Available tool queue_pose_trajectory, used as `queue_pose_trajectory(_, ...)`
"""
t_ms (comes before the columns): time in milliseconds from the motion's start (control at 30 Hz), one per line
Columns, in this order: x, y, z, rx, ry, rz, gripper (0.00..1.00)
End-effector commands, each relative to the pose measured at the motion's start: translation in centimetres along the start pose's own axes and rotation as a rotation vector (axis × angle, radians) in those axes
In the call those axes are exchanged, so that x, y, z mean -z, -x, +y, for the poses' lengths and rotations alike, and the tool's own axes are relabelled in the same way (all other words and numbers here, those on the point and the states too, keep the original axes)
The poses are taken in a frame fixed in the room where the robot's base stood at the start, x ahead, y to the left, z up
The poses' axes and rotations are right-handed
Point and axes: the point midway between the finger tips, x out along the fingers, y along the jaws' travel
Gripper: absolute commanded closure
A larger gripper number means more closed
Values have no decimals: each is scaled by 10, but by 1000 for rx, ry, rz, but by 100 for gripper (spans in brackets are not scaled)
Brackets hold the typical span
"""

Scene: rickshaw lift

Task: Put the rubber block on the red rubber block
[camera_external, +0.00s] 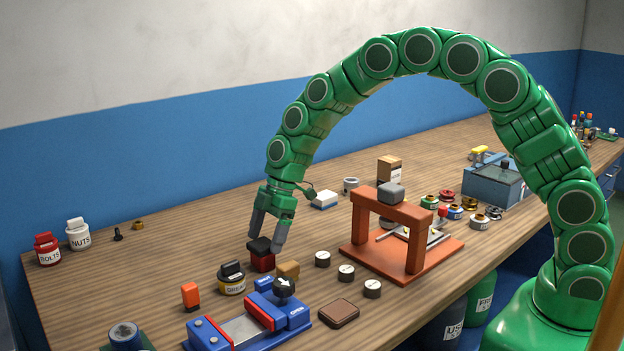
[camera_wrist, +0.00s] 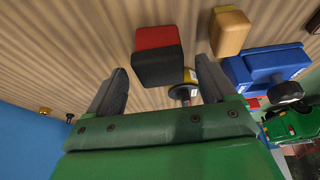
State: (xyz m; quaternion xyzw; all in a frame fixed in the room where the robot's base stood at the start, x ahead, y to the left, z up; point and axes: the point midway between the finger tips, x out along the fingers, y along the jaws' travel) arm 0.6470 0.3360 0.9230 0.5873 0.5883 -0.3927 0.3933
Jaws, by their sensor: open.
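A black block (camera_external: 259,246) sits on the red block (camera_external: 263,263) on the wooden bench, left of centre. In the wrist view the black block (camera_wrist: 157,68) is nearer the camera, with the red block (camera_wrist: 157,37) showing behind it. The black block looks roughly lined up with the red one. My gripper (camera_external: 266,244) is open, pointing down, with its fingertips close to the black block. In the wrist view my gripper (camera_wrist: 163,66) has one finger at each side of the black block, with gaps showing. Which block is the rubber one is not labelled.
A grease pot (camera_external: 231,279) and a tan block (camera_external: 288,270) stand close by. A blue vise (camera_external: 288,312) is in front. The bench behind the blocks is clear.

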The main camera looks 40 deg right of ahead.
Motion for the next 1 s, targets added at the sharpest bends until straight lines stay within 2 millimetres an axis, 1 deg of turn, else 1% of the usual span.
queue_pose_trajectory(167, 0, 23, 0, 0, -1, 1, 16)
queue_pose_trajectory(400, 0, 69, 0, -2, 0, 2, 16)
queue_pose_trajectory(600, 0, 99, 1, -3, 0, 1, 16)
queue_pose_trajectory(800, 0, 115, 0, 0, -1, 0, 16)
queue_pose_trajectory(1000, 0, 118, 0, 1, -1, 0, 16)
